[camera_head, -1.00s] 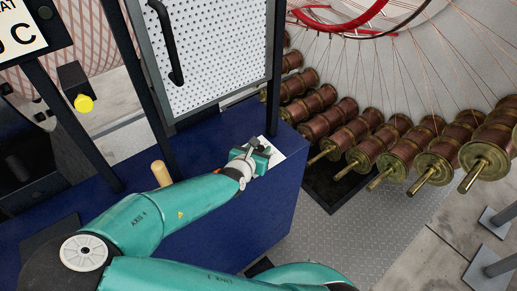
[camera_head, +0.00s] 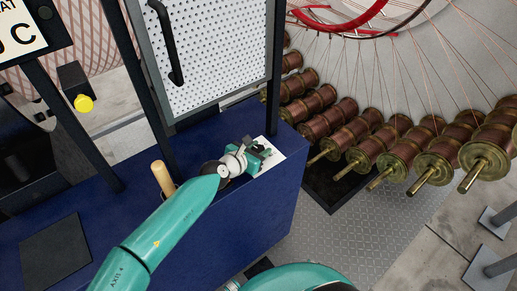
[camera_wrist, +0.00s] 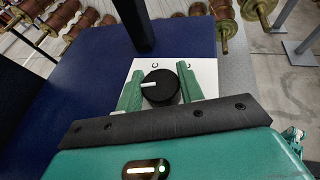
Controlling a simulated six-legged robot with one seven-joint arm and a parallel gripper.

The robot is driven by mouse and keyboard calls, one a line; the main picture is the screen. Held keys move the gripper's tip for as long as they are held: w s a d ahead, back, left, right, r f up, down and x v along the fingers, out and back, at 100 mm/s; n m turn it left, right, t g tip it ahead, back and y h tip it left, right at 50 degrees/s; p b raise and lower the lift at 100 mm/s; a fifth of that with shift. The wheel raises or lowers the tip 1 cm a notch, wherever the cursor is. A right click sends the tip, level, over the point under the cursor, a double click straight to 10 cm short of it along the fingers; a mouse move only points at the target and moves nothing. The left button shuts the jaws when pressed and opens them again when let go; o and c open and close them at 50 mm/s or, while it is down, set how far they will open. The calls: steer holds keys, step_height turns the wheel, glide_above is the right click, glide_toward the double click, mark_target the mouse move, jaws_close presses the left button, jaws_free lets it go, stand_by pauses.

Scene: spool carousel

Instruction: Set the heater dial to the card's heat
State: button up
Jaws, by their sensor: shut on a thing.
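The heater dial (camera_wrist: 165,92) is a round black knob with a white pointer mark, on a white plate (camera_wrist: 205,75) with small dark characters along its far edge. In the wrist view the pointer mark lies toward the left. My gripper (camera_wrist: 160,72) has its green fingers on either side of the dial, shut on it. In the head view my gripper (camera_head: 257,158) is at the white plate (camera_head: 292,148) on the blue cabinet top, and mostly hides the dial. The card (camera_head: 18,28) is cut off at top left; only "AT" and "0 C" or similar show.
A dark post and a perforated panel with a black handle (camera_head: 166,40) rise behind my arm. A wooden peg (camera_head: 163,178) stands on the blue cabinet (camera_head: 245,225). A yellow button (camera_head: 83,103) is at left. Copper spools (camera_head: 400,155) hang at right.

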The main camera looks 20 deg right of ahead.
steer(key=shift+f, duration=0.1)
stand_by(0.6)
steer(key=o, duration=1)
steer(key=shift+w, duration=0.1)
steer(key=shift+a, duration=0.1)
